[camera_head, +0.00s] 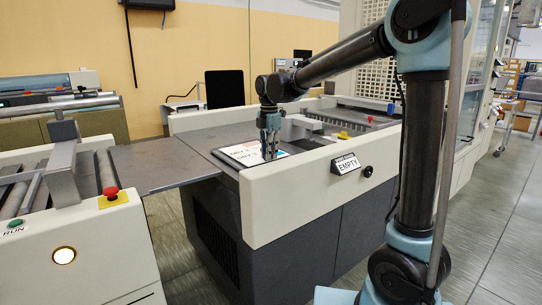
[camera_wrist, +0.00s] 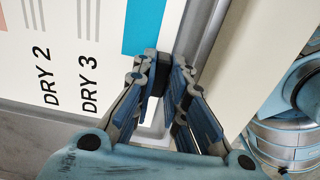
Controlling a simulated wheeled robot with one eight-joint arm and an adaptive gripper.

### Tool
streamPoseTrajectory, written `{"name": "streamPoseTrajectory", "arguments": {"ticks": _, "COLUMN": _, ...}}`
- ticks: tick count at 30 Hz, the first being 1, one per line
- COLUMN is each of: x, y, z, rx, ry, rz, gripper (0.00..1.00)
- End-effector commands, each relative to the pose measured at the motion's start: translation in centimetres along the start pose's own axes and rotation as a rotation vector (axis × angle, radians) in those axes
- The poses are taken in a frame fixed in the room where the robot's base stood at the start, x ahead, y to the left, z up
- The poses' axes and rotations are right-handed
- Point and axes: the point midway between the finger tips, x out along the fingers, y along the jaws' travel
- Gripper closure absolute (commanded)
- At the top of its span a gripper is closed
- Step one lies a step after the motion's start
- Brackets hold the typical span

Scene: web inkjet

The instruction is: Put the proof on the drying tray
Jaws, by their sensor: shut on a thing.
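The printed white sheet (camera_head: 240,152), which looks like the proof, lies flat on the grey machine bed in the head view. It has a dark border, "DRY" lettering and colour patches. In the wrist view, my gripper (camera_wrist: 170,85) is shut on a small dark block (camera_wrist: 160,72) at the sheet's edge. The fingers partly hide this block. I cannot pick out a separate drying tray for certain.
A pale side wall (camera_head: 310,190) with an "EMPTY" sign (camera_head: 345,163) and black knob runs along the bed. A grey shelf (camera_head: 160,165) spans left to the roller machine, which has a red button (camera_head: 111,192). A pale block (camera_head: 300,127) stands right of my gripper.

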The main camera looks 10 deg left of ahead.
Motion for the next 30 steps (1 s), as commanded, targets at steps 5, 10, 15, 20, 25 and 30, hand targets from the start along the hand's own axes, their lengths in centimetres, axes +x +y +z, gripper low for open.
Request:
{"name": "streamPoseTrajectory", "arguments": {"ticks": 5, "x": 0.9, "y": 0.0, "z": 0.1, "rx": 0.001, "ry": 0.000, "rz": 0.000, "gripper": 1.00}}
{"name": "streamPoseTrajectory", "arguments": {"ticks": 10, "x": 0.9, "y": 0.0, "z": 0.1, "rx": 0.001, "ry": 0.000, "rz": 0.000, "gripper": 1.00}}
{"name": "streamPoseTrajectory", "arguments": {"ticks": 15, "x": 1.0, "y": -0.1, "z": 0.1, "rx": 0.002, "ry": 0.000, "rz": 0.000, "gripper": 0.67}}
{"name": "streamPoseTrajectory", "arguments": {"ticks": 20, "x": 0.9, "y": -0.1, "z": 0.1, "rx": 0.002, "ry": 0.000, "rz": 0.000, "gripper": 0.67}}
{"name": "streamPoseTrajectory", "arguments": {"ticks": 25, "x": 0.8, "y": -0.1, "z": 0.1, "rx": 0.002, "ry": 0.000, "rz": 0.000, "gripper": 0.67}}
{"name": "streamPoseTrajectory", "arguments": {"ticks": 30, "x": -0.7, "y": -0.1, "z": 0.1, "rx": 0.002, "ry": 0.000, "rz": 0.000, "gripper": 0.67}}
